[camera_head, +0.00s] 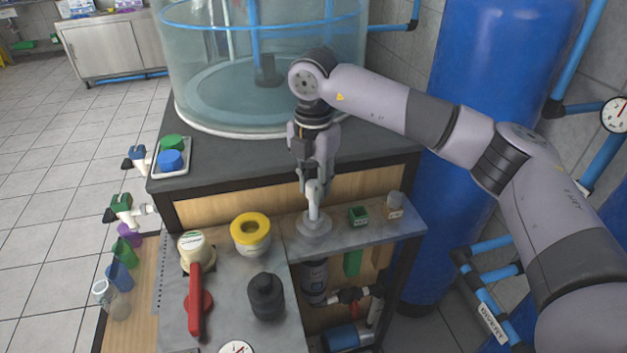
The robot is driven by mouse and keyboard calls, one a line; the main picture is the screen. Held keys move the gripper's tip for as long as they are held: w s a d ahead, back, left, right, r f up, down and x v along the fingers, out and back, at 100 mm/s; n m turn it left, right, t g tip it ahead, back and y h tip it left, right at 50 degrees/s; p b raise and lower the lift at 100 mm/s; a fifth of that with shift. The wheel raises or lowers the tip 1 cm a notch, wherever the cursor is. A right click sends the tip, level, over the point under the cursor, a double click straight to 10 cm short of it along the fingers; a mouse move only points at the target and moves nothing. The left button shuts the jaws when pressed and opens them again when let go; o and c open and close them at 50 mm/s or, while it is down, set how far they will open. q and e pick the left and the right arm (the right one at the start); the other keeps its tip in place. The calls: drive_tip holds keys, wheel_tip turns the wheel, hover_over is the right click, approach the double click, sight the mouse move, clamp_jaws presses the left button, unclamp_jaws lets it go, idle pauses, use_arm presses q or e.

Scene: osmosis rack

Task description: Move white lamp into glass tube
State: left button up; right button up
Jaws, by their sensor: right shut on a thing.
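My right gripper (313,182) is in the middle of the view, pointing down, shut on the upper part of the white lamp (314,208). The lamp is roughly upright. Its lower end meets a round grey collar (314,228) on the grey shelf; I cannot tell how deep it sits in it. Below the shelf edge, in line with the collar, a greyish cylinder (315,278) shows, which may be the glass tube. Its upper end is hidden by the shelf. My left gripper is not in view.
A small green box (358,215) and a beige block (394,205) stand right of the collar. A large clear tank (262,85) rises behind, a blue tank (480,110) at right.

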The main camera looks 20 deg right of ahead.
sight(313, 205)
drive_tip(key=shift+f+b, duration=0.8)
drive_tip(key=shift+f, duration=0.65)
drive_tip(key=shift+f, duration=0.15)
drive_tip(key=shift+f+b, duration=1.05)
drive_tip(key=shift+f, duration=0.25)
drive_tip(key=o, duration=0.9)
drive_tip(key=shift+r, duration=0.1)
drive_tip(key=shift+o, duration=0.2)
drive_tip(key=o, duration=0.4)
